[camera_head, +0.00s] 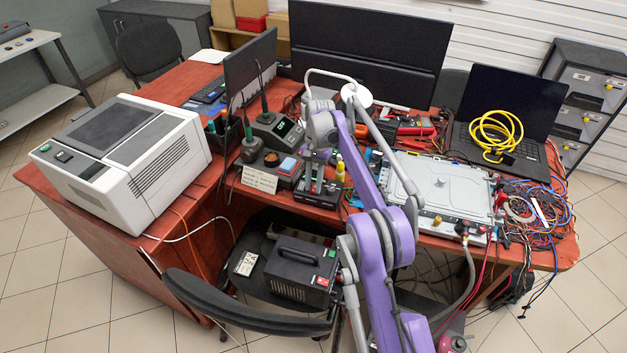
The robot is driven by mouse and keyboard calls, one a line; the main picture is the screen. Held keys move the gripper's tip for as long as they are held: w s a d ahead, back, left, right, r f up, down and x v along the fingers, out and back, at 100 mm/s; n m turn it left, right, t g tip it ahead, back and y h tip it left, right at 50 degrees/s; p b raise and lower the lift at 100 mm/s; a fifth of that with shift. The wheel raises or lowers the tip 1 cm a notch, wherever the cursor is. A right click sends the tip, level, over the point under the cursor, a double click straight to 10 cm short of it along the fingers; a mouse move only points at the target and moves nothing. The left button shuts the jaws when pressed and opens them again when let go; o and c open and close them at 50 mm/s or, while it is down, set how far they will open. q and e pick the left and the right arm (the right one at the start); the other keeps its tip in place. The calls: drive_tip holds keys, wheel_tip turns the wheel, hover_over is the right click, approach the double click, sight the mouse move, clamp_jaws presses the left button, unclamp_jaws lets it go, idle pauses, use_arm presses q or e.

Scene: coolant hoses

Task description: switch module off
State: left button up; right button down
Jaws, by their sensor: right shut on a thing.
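A flat silver module (440,186) lies on the red desk at the right, with hose fittings (464,229) along its front edge. My right gripper (318,186) reaches down at the desk's middle, left of the silver module. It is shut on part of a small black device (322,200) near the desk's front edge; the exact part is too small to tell. A black box (299,271) with a handle and red and green switches sits on the chair below. Which of these the task calls the module is not clear. My left gripper is not in view.
Cables lie tangled (538,212) at the desk's right end. A laptop (512,105) with a yellow cable coil (495,133) stands behind the module. A white printer-like machine (125,158) fills the left. A soldering station (277,130) and monitors (365,45) stand behind my right gripper.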

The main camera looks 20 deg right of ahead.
idle(0.3)
drive_tip(key=c, duration=1)
unclamp_jaws()
drive_tip(key=shift+w+d+r, duration=0.1)
drive_tip(key=shift+r, duration=0.35)
drive_tip(key=p+v, duration=0.6)
drive_tip(key=v, duration=0.4)
drive_tip(key=shift+f, duration=0.1)
drive_tip(key=shift+w, duration=0.1)
